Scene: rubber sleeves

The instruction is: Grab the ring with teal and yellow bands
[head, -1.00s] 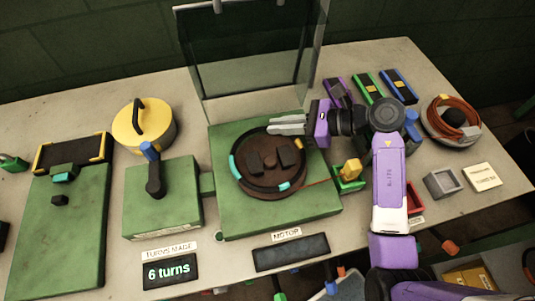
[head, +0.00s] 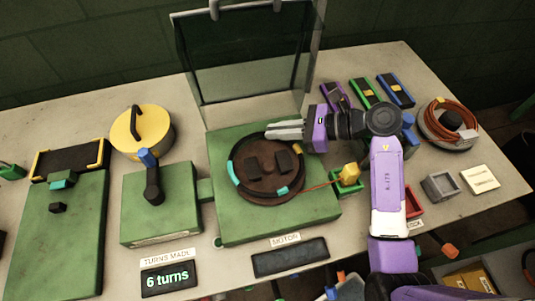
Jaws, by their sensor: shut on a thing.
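The dark ring with teal and yellow bands (head: 234,173) lies around the dark round motor disc (head: 268,172) on the green motor base. The exact contact is too small to see.
A clear raised guard (head: 250,85) stands behind the motor base. A thin red wire runs right to a yellow block (head: 349,173) in a green holder. A crank box (head: 160,210) stands left, with a display reading "6 turns" (head: 167,281).

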